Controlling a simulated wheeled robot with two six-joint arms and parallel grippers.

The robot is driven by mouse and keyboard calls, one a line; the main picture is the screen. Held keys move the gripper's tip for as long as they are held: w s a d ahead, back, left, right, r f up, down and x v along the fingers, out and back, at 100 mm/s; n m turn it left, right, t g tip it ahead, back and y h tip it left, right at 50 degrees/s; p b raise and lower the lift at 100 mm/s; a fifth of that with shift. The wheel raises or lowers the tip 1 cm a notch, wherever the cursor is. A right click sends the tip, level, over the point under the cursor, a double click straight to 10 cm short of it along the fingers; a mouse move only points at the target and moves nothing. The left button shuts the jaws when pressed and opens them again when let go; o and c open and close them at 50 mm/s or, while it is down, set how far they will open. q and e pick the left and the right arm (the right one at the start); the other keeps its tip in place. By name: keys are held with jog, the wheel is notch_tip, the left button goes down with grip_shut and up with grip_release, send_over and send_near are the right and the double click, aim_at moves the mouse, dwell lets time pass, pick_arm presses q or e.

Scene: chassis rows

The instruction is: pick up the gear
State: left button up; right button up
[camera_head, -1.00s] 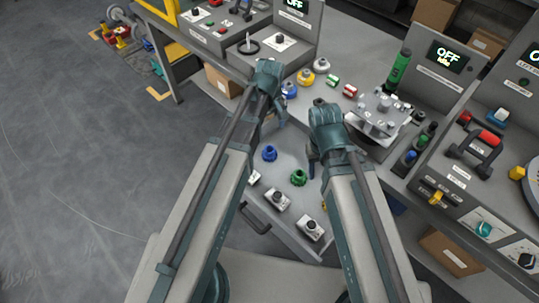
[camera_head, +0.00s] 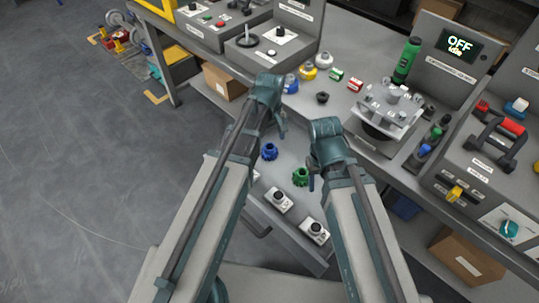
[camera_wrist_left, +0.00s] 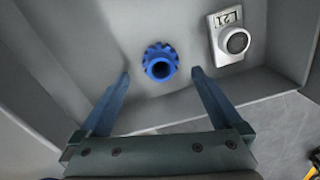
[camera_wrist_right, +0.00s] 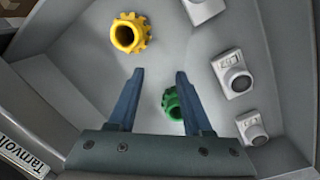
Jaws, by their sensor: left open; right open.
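A blue gear (camera_head: 270,151) and a green gear (camera_head: 301,176) stand in an open grey drawer (camera_head: 283,229). My left gripper (camera_head: 282,131) is open and empty above the drawer. In the left wrist view, the blue gear (camera_wrist_left: 160,64) sits just beyond and between its fingertips (camera_wrist_left: 161,73). My right gripper (camera_head: 312,181) is open above the green gear. In the right wrist view, the green gear (camera_wrist_right: 172,103) shows between its fingers (camera_wrist_right: 160,72), partly covered by one finger. A yellow gear (camera_wrist_right: 130,34) lies beyond them; my right arm hides it in the head view.
Small white labelled units (camera_head: 278,199) stand along the drawer's near side. On the bench behind are a metal fixture (camera_head: 390,105), a green bottle (camera_head: 407,60), a small dark part (camera_head: 322,97) and yellow and blue parts. Consoles flank the bench.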

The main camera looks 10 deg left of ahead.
aim_at(269, 148)
pick_arm(q)
notch_tip(269, 148, down, 5)
jog(key=b, duration=0.5)
jog(key=shift+w+a+f, duration=0.1)
jog(key=shift+f, duration=0.05)
pick_arm(e)
notch_tip(269, 148, down, 5)
jog(key=shift+f, duration=0.15)
pick_arm(q)
jog(key=shift+c, duration=0.3)
grip_shut()
